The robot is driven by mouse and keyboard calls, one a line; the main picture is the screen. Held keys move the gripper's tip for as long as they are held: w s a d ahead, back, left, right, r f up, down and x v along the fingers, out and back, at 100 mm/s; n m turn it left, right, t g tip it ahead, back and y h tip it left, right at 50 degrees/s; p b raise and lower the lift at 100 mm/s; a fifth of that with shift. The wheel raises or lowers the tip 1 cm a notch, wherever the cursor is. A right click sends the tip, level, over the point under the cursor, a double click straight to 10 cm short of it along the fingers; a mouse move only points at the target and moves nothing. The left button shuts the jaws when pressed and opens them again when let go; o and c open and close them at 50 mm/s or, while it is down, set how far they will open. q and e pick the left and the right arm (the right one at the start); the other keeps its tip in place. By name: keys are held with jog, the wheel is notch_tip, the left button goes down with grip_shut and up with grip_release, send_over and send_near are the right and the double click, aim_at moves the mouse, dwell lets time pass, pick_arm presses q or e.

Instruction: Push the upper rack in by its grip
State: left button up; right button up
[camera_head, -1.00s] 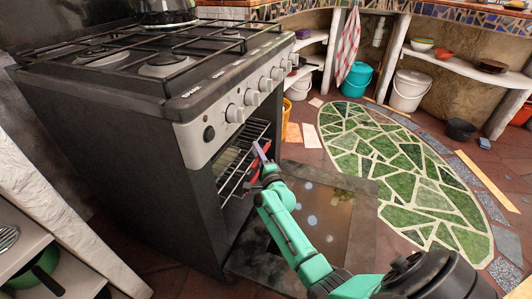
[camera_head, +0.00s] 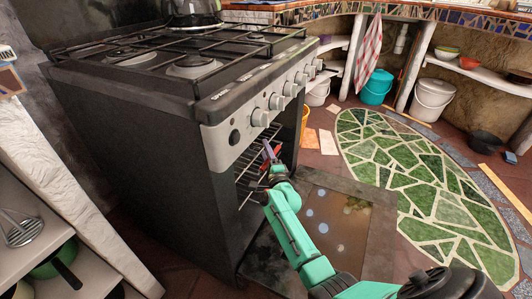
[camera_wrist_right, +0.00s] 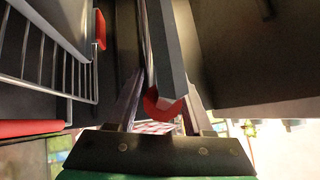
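The black oven (camera_head: 160,160) stands at left with its front open and its door (camera_head: 350,215) folded down. A wire rack (camera_head: 250,175) shows in the opening. It also shows at left in the right wrist view (camera_wrist_right: 45,70). My right gripper (camera_head: 270,152) is at the rack's front, by a small red part. The rack's far side is hidden inside the oven. My left gripper is not in view.
The hob (camera_head: 190,65) carries a pot (camera_head: 193,12) at the back. White shelves (camera_head: 40,245) with a green pan stand at lower left. Buckets (camera_head: 377,87) stand by the far wall. The floor with the green mosaic (camera_head: 410,170) is clear.

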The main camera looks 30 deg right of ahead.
jog(key=shift+s+f, duration=0.1)
jog(key=shift+f, duration=0.05)
pick_arm(q)
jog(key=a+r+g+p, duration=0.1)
jog(key=p, duration=0.1)
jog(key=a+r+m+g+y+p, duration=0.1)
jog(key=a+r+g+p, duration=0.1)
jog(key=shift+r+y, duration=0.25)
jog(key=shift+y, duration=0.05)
pick_arm(e)
jog(key=v, duration=1.4)
jog(key=shift+s, duration=0.2)
